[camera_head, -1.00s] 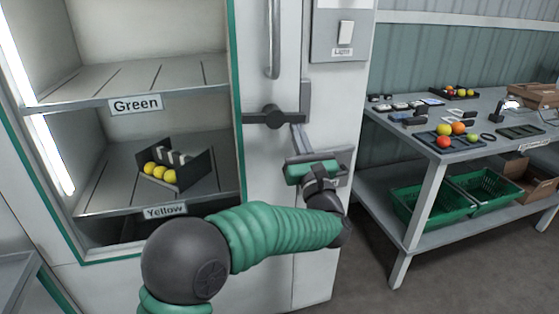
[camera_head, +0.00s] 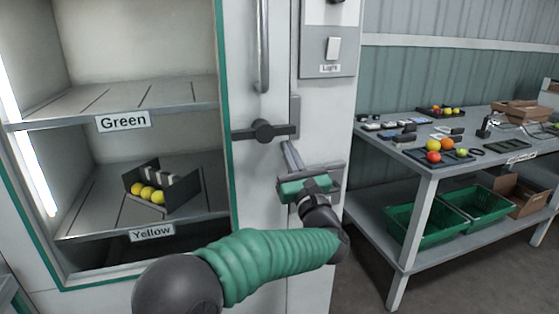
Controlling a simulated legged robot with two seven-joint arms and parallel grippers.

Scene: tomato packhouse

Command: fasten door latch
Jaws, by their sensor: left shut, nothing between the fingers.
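The door latch (camera_head: 264,131) is a dark horizontal bar with a round pivot on the white cabinet door. Its right end reaches across the seam to a grey upright bracket (camera_head: 294,112) on the frame; I cannot tell whether it is seated there. My left gripper (camera_head: 287,147) is shut and empty. Its fingers point up, just below the right half of the latch bar; I cannot tell whether they touch it. The green gripper body is in front of the frame. A vertical door handle (camera_head: 262,45) is above the latch. My right gripper is not in view.
Shelves labelled Green (camera_head: 123,122) and Yellow (camera_head: 152,233) show at the left; a black box (camera_head: 180,193) with yellow tomatoes is on the lower one. A light switch (camera_head: 333,48) is at upper right. A table (camera_head: 425,160) with green crates (camera_head: 425,228) below stands right.

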